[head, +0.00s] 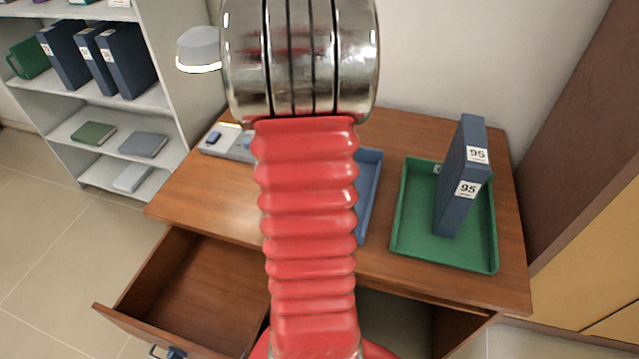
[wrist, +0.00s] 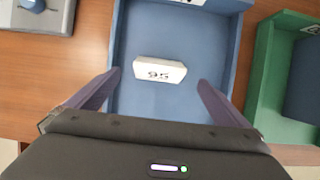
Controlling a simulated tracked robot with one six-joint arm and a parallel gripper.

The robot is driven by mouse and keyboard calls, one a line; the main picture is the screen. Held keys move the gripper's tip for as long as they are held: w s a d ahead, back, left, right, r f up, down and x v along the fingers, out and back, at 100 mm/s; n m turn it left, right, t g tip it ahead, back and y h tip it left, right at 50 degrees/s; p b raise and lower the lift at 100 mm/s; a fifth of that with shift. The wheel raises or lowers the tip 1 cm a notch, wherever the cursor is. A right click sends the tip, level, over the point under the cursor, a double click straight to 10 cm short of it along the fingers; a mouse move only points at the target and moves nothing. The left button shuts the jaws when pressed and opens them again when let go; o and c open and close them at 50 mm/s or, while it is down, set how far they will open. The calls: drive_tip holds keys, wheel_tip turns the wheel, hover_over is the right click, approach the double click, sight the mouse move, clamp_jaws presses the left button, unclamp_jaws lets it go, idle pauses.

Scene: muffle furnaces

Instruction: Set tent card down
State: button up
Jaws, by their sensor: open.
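The white tent card (wrist: 159,71), marked with a number that looks like 95 upside down, stands on the floor of the blue tray (wrist: 190,30) in the wrist view. My gripper (wrist: 157,82) is open, with one finger to the left and one to the right of the card, both apart from it. In the head view my red arm hides the card, my gripper and most of the blue tray (head: 369,190); only the tray's right side shows.
A green tray (head: 407,232) on the wooden desk (head: 205,195) holds an upright blue binder (head: 462,180) labelled 95. A grey device (wrist: 45,14) sits left of the blue tray. The desk's left drawer (head: 185,295) is pulled out. A shelf with binders (head: 128,60) stands at left.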

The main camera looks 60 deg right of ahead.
drive_tip(key=shift+x, duration=1.4)
drive_tip(key=shift+x, duration=2.6)
drive_tip(key=shift+w+d, duration=0.1)
drive_tip(key=shift+w, duration=0.05)
drive_tip(key=shift+c, duration=0.5)
drive_tip(key=c, duration=1.1)
drive_tip(key=shift+r, duration=0.1)
wheel_tip(320, 180, up, 10)
